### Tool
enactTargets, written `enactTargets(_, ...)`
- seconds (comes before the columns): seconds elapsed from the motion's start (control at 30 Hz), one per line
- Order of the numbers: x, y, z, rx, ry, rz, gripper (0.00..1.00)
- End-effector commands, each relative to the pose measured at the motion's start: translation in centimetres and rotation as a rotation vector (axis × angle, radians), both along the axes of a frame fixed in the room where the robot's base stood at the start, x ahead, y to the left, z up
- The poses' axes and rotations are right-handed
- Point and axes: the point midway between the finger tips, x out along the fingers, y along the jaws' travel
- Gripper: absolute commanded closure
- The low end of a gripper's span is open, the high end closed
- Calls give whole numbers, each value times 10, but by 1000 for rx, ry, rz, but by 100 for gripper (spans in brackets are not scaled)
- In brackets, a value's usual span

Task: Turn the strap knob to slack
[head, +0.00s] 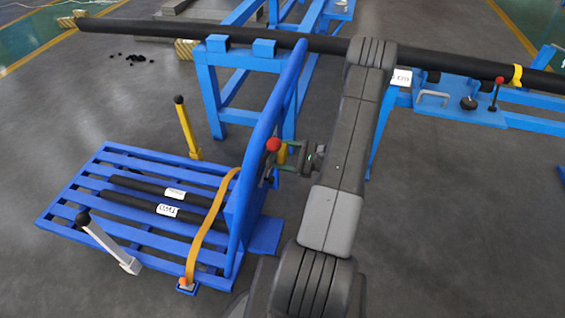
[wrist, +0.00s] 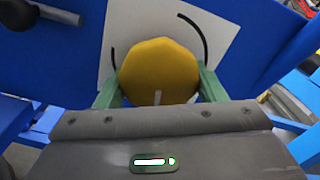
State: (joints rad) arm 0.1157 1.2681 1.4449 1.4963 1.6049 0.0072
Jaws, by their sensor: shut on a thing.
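The strap knob (wrist: 158,68) is a yellow, many-sided knob in the wrist view. It sits on a white plate (wrist: 112,40) with two black arc marks, fixed to a blue panel (wrist: 60,60). A pale mark shows at the knob's lower edge. My gripper (wrist: 157,86) has green fingers on either side of the knob and is shut on it. In the head view the knob (head: 282,154) shows as a small yellow piece between the panel and my gripper (head: 284,160). The orange strap (head: 208,231) runs across the blue cart, over two black bars (head: 150,187).
A red ball handle (head: 273,144) stands close to my gripper. A long black pipe (head: 140,28) lies across blue stands behind. Grey floor is open at right.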

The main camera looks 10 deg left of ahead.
Motion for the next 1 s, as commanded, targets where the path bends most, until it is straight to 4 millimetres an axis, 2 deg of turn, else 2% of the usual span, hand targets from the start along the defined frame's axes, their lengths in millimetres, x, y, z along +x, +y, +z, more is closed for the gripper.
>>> enactTargets(0.03, 0, 0, -6, -1, -46, 0, 59)
enactTargets(1.0, 3, 0, -3, -33, -966, 1, 59)
